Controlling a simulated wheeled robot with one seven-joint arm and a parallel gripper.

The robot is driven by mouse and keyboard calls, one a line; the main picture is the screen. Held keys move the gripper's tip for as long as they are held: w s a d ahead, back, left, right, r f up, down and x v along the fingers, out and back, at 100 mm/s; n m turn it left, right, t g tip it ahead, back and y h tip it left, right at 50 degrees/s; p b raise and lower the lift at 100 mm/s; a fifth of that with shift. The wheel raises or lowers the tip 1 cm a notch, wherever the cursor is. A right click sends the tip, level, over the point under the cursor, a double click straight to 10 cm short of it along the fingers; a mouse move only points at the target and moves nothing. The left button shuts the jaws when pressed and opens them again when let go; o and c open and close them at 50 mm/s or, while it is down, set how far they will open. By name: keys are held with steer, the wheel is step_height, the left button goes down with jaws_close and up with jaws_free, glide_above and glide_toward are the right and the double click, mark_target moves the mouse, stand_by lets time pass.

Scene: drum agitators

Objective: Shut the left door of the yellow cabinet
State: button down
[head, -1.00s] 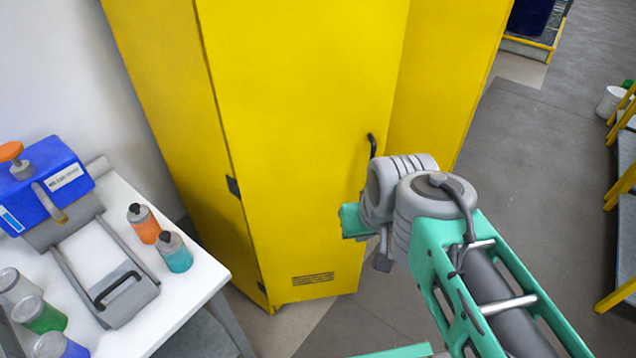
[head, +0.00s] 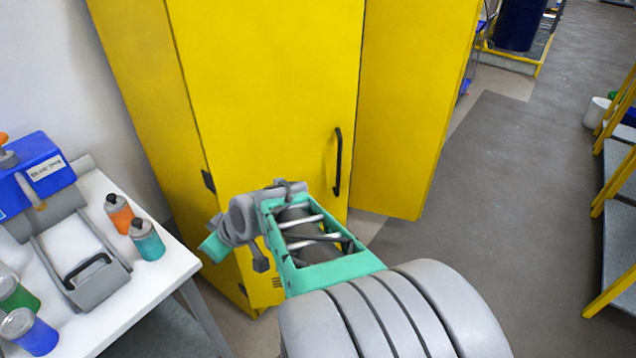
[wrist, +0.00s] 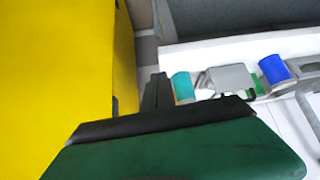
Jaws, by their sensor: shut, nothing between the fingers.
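The yellow cabinet (head: 141,90) stands in the middle of the head view. Its left door (head: 265,90) is a tall yellow panel with a black hinge at its left edge and a black upright handle (head: 338,162) near its right edge. How far the door stands open is hard to tell. My gripper (wrist: 158,80) is shut and empty in the wrist view, with yellow panelling to its left. In the head view, its teal end (head: 215,247) shows left of my wrist, near the door's lower hinge side. Contact cannot be told; my arm hides the door's bottom.
Another yellow panel (head: 405,110) stands right of the left door. A white table (head: 150,285) with a blue device (head: 42,170) and several small bottles is at the left, close to my gripper. Grey floor (head: 500,200) is open at the right, before a shelf rack (head: 618,170).

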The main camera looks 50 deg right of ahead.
steer(key=w+d+f+t+b, duration=0.1)
steer(key=w+d+f+t, duration=0.1)
steer(key=d+f, duration=0.3)
steer(key=m+t+h+b, duration=0.45)
steer(key=m+h, duration=0.55)
steer(key=h, duration=0.3)
glide_toward(325, 168)
steer(key=p+x, duration=0.2)
steer(key=p, duration=0.1)
steer(key=p+x, duration=0.3)
steer(key=shift+w+d+r, duration=0.2)
steer(key=shift+w, duration=0.05)
steer(key=shift+w+d+f+p, duration=0.2)
steer(key=shift+w+d+p, duration=0.2)
steer(key=shift+w+p, duration=0.1)
